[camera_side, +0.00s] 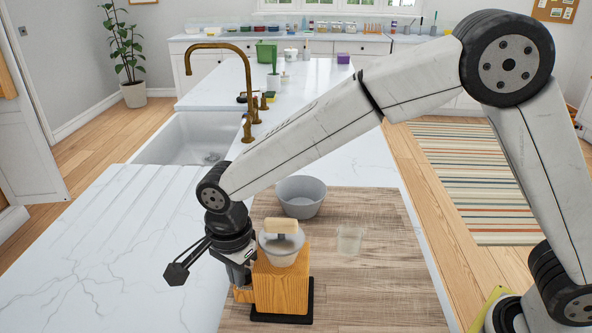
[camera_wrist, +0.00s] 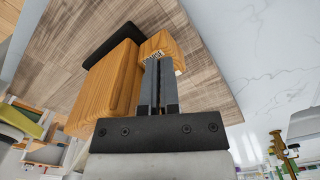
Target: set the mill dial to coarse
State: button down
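The mill (camera_side: 282,283) is a wooden box with a grey bowl-shaped top and a pale wooden handle, upright on a black base. A small wooden block with dark lettering juts from its left side (camera_side: 243,294); the block also shows in the wrist view (camera_wrist: 160,43). The lettering is too small to read, and I cannot make out the dial or its setting. My gripper (camera_side: 240,282) points down beside the mill, at the block. In the wrist view its fingers (camera_wrist: 157,68) are close together, their tips at the lettering; whether anything is between them is hidden.
The mill stands on a wood-grain board (camera_side: 370,290). A grey bowl (camera_side: 301,197) stands behind it and a clear cup (camera_side: 349,240) to its right. A sink (camera_side: 190,140) with a brass tap (camera_side: 246,90) lies at the back left. The white counter at left (camera_side: 100,260) is clear.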

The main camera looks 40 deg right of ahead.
jog(key=shift+s+a, duration=0.1)
jog(key=shift+a, duration=0.25)
jog(key=shift+r, duration=0.1)
dwell(0.3)
jog(key=shift+r, duration=2.9)
